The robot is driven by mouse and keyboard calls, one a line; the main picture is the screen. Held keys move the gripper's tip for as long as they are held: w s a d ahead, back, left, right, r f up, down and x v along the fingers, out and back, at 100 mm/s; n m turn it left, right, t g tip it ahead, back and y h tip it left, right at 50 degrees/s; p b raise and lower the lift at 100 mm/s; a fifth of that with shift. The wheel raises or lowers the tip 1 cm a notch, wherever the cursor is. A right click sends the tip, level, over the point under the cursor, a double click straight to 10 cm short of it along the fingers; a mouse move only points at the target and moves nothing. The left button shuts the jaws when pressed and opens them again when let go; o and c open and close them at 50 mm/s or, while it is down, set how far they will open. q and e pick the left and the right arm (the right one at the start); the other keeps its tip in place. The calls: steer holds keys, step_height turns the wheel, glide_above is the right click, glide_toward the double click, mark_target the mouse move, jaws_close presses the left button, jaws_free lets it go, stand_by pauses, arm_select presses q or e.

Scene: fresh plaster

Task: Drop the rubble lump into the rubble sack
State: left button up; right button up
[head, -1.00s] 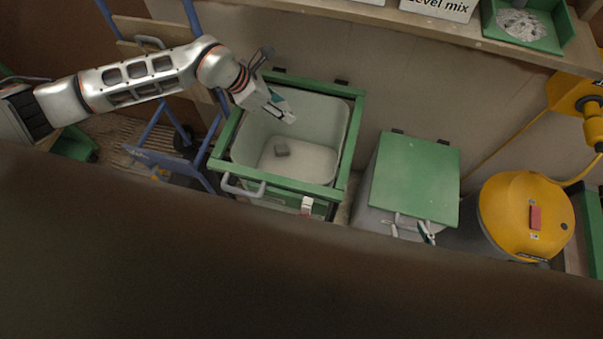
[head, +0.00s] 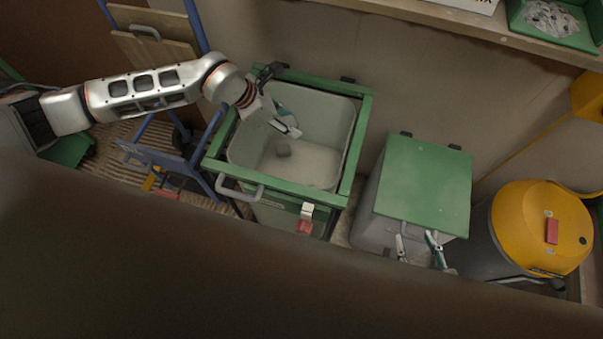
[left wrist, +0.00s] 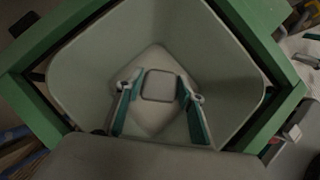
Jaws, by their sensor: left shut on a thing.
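The rubble sack (head: 336,180) is a pale liner, open at the top, in a green frame. My left gripper (head: 290,130) reaches down into its mouth. In the left wrist view the grey, squarish rubble lump (left wrist: 158,85) sits between the two teal-padded fingers, which are shut on it.
The grey bin with a green lid (head: 425,185) stands right of the sack. A yellow vacuum drum (head: 540,228) is further right. A blue trolley (head: 165,150) stands at the left. A shelf (head: 455,40) with a green tray (head: 550,22) runs along the back wall.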

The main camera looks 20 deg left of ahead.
arm_select(q)
steer(key=o, duration=1.1)
steer(key=shift+r, duration=0.15)
steer(key=shift+o, duration=0.8)
steer(key=shift+s+a+r, duration=0.1)
steer(key=shift+a+r, duration=0.15)
steer(key=shift+r, duration=0.15)
steer(key=v, duration=1.1)
arm_select(e)
steer(key=shift+s+f, duration=0.25)
steer(key=shift+s, duration=0.05)
arm_select(q)
steer(key=shift+s, duration=0.1)
